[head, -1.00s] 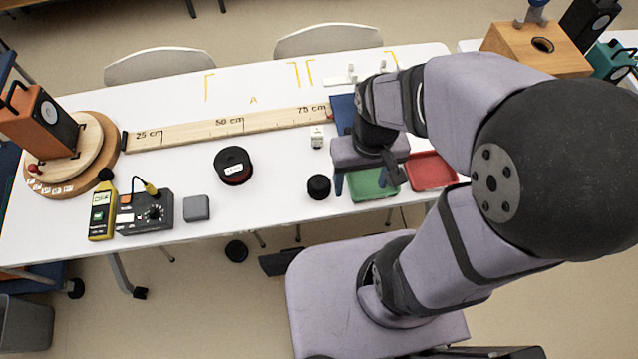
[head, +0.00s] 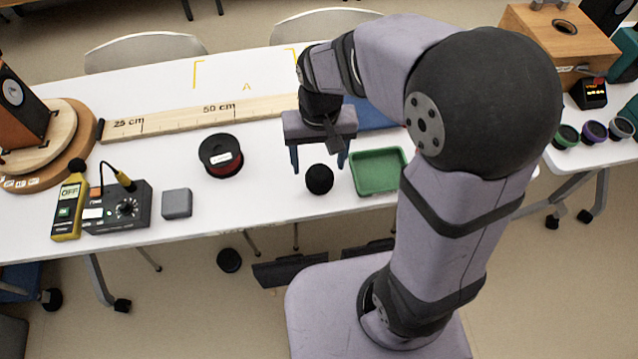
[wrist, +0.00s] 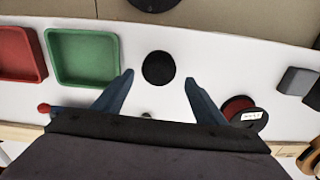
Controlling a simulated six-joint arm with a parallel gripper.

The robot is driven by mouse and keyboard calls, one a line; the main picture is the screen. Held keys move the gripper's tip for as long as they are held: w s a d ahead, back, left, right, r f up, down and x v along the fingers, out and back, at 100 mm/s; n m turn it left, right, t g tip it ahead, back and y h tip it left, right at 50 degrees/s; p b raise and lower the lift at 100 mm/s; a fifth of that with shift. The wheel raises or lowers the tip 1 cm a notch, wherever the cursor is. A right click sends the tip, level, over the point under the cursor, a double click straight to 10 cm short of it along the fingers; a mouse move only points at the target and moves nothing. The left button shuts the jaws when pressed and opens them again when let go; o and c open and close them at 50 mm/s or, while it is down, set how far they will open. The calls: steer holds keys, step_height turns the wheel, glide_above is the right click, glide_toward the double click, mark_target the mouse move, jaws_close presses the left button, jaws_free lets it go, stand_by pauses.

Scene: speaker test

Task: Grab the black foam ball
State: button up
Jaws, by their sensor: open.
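The black foam ball (head: 319,179) sits on the white table near its front edge, left of the green tray. In the wrist view it is a dark round shape (wrist: 158,67) centred between my fingertips and slightly beyond them. My gripper (head: 319,168) points down with its two blue fingers open, one on each side of the ball's position. The fingers look apart from the ball and empty. Their exact height above the table is hard to tell.
The green tray (head: 355,187) is close on the right. A black and red spool (head: 221,156) lies to the left, with a grey block (head: 177,203) and control box (head: 122,207) farther left. A wooden ruler (head: 185,121) lies behind. Table between spool and ball is clear.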

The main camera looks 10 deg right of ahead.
mark_target(319, 174)
steer(key=shift+r+m, duration=0.45)
steer(key=shift+m, duration=0.15)
steer(key=shift+s+d+m, duration=0.1)
steer(key=shift+s+m, duration=0.15)
steer(key=shift+m, duration=0.65)
steer(key=shift+s+f, duration=0.2)
steer(key=shift+f, duration=3.5)
steer(key=c, duration=1)
